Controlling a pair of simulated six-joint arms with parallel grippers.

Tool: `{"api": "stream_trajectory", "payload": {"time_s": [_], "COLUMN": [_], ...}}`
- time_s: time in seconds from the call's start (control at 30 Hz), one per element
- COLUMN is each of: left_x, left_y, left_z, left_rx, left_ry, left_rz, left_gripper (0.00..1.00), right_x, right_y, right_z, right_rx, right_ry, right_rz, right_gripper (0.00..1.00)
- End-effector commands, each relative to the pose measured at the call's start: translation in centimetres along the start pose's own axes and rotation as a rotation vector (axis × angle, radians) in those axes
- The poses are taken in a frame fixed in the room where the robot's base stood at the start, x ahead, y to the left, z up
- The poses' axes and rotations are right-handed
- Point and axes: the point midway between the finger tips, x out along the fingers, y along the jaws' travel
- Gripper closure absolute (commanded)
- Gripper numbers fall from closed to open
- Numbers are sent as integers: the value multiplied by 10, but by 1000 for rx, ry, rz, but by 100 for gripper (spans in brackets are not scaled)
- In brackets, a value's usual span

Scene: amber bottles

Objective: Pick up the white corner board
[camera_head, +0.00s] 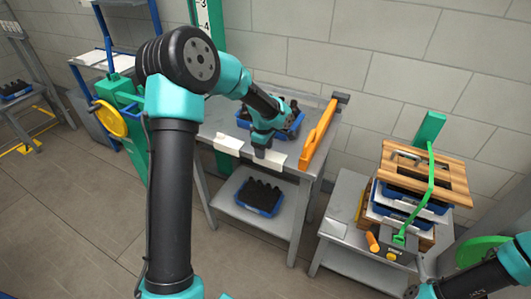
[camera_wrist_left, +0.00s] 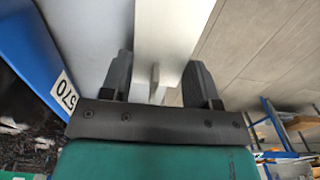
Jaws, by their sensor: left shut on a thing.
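The white corner board (camera_head: 228,142) lies along the front edge of the grey table, a pale angled strip. My left gripper (camera_head: 261,152) is down at this edge, over the board's middle. In the left wrist view the board (camera_wrist_left: 172,28) runs away from the gripper, and a thin upright part of it stands between the two dark fingers (camera_wrist_left: 157,82). The gripper is shut on this part. My right arm reaches in at the lower right, and its dark end (camera_head: 416,290) is too small and cut off to tell its state.
A blue crate of dark bottles (camera_head: 292,128) stands behind the gripper; its numbered side shows close by in the wrist view (camera_wrist_left: 35,50). An orange bar (camera_head: 319,132) lies on the table's right. Another bottle crate (camera_head: 260,196) sits on the lower shelf. A strapped stack (camera_head: 425,172) stands at right.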

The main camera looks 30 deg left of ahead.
Motion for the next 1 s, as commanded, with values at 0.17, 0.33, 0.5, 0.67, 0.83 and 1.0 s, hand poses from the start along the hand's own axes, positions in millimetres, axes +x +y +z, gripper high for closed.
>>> {"api": "stream_trajectory", "payload": {"time_s": [0.17, 0.33, 0.5, 0.67, 0.83, 1.0], "left_x": [-19, -50, -79, -94, -98, -97], "left_y": [1, 1, 1, 0, 0, 0], "left_z": [0, 0, 0, 0, 0, 0], "left_rx": [2, 0, 0, 0, 1, 0], "left_ry": [0, 0, 0, 0, 0, 0], "left_rz": [4, 5, 4, 2, 0, 0], "left_gripper": [67, 67, 67, 67, 67, 67], "right_x": [0, 0, 0, 0, 0, 0], "right_y": [0, 0, 0, 0, 0, 0], "right_z": [0, 0, 0, 0, 0, 0], "right_rx": [0, 0, 0, 0, 0, 0], "right_ry": [0, 0, 0, 0, 0, 0], "right_rz": [0, 0, 0, 0, 0, 0], "right_gripper": [100, 100, 100, 100, 100, 100]}}
